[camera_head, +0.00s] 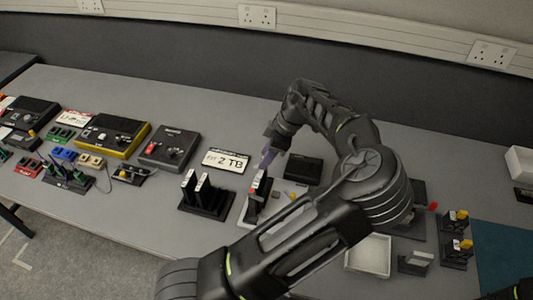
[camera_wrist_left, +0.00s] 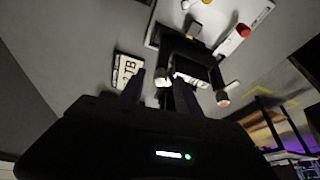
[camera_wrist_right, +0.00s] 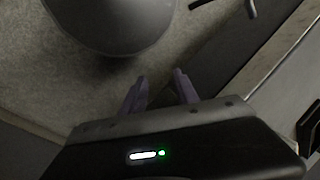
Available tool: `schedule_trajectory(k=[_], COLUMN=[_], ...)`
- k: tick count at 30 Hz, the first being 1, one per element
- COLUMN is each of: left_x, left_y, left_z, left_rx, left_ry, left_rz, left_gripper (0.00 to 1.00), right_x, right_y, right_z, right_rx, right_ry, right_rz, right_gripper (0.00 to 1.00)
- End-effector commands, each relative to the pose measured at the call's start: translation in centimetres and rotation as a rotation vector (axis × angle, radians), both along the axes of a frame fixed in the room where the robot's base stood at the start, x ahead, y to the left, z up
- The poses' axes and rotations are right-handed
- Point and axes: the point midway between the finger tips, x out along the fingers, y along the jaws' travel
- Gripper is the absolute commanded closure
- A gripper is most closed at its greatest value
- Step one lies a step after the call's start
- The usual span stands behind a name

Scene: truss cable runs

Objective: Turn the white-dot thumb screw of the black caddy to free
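My right gripper (camera_wrist_right: 160,82) is open and empty, away from the caddy.
Grey and yellow boxes stand farther left. A white tray (camera_head: 369,255) and small black stands (camera_head: 456,250) are at right, partly behind my arm.

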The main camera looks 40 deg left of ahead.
Motion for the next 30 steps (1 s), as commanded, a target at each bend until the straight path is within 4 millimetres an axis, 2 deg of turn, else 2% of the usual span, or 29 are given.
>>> schedule_trajectory(k=[4,18,30], left_x=[0.0,0.01,0.02], left_y=[0.0,0.0,-0.01], left_z=[0.01,0.05,0.06], left_rx=[0.0,0.0,0.001], left_ry=[0.0,0.0,0.0], left_rz=[0.0,0.0,-0.002], left_gripper=[0.62,1.0,1.0], right_x=[0.02,0.01,0.01], right_y=[-0.01,0.0,0.0], right_z=[-0.02,-0.02,-0.02], right_rx=[0.0,0.0,0.0], right_ry=[0.0,0.0,0.0], right_rz=[0.0,0.0,0.0], right_gripper=[0.64,0.64,0.64])
